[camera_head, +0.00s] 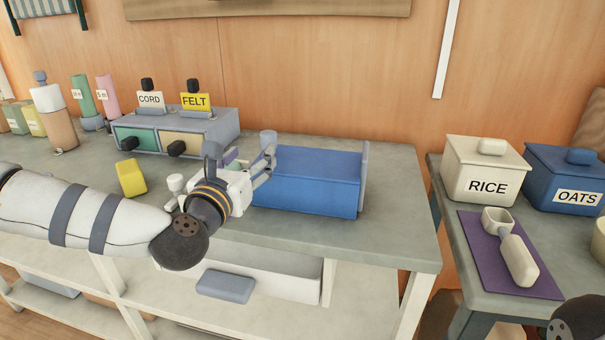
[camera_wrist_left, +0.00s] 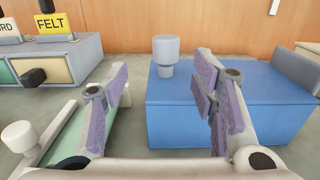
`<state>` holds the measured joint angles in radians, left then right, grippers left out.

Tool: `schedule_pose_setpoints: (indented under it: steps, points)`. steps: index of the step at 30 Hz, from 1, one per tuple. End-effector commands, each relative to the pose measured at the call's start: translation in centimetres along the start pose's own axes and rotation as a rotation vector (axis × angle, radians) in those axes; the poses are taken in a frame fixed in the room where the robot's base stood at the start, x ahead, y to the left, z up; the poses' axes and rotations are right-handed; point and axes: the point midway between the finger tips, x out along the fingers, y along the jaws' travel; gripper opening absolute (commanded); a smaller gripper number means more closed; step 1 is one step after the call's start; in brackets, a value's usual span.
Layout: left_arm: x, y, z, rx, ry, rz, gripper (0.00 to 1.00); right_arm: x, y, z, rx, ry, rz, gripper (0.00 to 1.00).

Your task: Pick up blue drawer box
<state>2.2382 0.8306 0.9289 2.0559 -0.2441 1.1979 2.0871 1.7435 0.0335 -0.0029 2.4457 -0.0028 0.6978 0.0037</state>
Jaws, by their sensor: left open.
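The blue drawer box (camera_head: 312,185) lies on the grey workbench, with a grey upright plate (camera_head: 364,170) at its right end. In the left wrist view the box (camera_wrist_left: 175,125) fills the right half. My left gripper (camera_head: 264,167) is open at the box's left end. In the left wrist view, one finger of the gripper (camera_wrist_left: 162,85) overlaps the box and the other is left of it. Nothing is held; contact cannot be told. A grey knob (camera_wrist_left: 166,55) shows at the box's left end; I cannot tell whether it is attached. My right gripper is out of view.
A grey drawer unit (camera_head: 215,128) with CORD and FELT labels stands behind left. A yellow block (camera_head: 131,178) lies left of my gripper. The workbench (camera_head: 395,215) is clear right of the box. Beyond a gap, another table holds RICE (camera_head: 480,170) and OATS (camera_head: 560,175) containers.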

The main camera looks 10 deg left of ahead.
Motion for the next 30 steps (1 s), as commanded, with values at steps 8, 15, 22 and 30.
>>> schedule_pose_setpoints:
  steps: [8,15,22,30]
  points:
    - [4.4,-0.3,0.0,0.005,0.003,-0.003,0.53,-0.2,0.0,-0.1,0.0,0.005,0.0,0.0]
    - [8.5,-0.7,0.1,0.005,0.005,-0.003,0.53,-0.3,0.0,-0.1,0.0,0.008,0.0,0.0]
    - [8.9,-0.8,0.1,0.004,0.006,-0.004,0.53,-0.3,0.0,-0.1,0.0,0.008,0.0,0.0]
    - [8.9,-0.7,0.1,0.005,0.006,-0.004,0.0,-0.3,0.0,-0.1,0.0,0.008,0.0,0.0]
